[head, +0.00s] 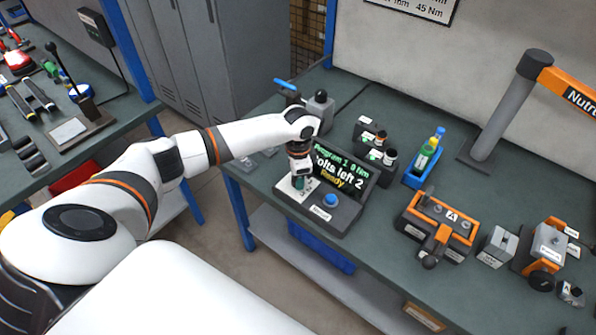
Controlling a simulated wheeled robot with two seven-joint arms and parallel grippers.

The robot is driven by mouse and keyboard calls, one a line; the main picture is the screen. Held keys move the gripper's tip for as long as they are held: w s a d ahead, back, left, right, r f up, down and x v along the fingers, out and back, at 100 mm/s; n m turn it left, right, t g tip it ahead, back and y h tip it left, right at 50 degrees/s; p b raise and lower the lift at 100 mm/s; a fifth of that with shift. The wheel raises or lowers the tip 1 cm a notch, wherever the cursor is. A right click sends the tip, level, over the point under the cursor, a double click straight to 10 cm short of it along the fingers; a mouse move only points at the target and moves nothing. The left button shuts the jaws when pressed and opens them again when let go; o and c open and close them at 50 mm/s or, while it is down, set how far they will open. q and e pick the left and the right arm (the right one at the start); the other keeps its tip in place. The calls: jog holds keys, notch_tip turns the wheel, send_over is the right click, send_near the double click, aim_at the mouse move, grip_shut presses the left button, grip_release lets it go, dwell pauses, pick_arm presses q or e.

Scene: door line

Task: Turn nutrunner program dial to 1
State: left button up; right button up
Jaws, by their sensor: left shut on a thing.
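The nutrunner controller (341,215) is a dark console on the green bench. Its tilted screen (346,172) shows green and white text, "Program 1", a Nm value and "bolts left 2", with "Ready" in yellow. A blue button (330,200) sits on its sloped front at the right. My left gripper (299,184) points down at the left part of the console front and is shut on the program dial. The gripper hides most of the dial, so its pointer cannot be read. My right gripper is not in view.
Behind the console stand dark holders (376,140) and a blue tray with bottles (424,162). An orange and black fixture (437,226) lies to the right. A grey post (505,105) with an orange arm rises at the back. Bare bench shows between them.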

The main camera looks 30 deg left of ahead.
pick_arm(q)
jog(key=shift+w+r+m+p, duration=0.1)
jog(key=shift+m+p, duration=0.2)
jog(key=shift+m, duration=0.5)
jog(key=o, duration=1)
notch_tip(320, 180, up, 12)
jog(key=b, duration=0.2)
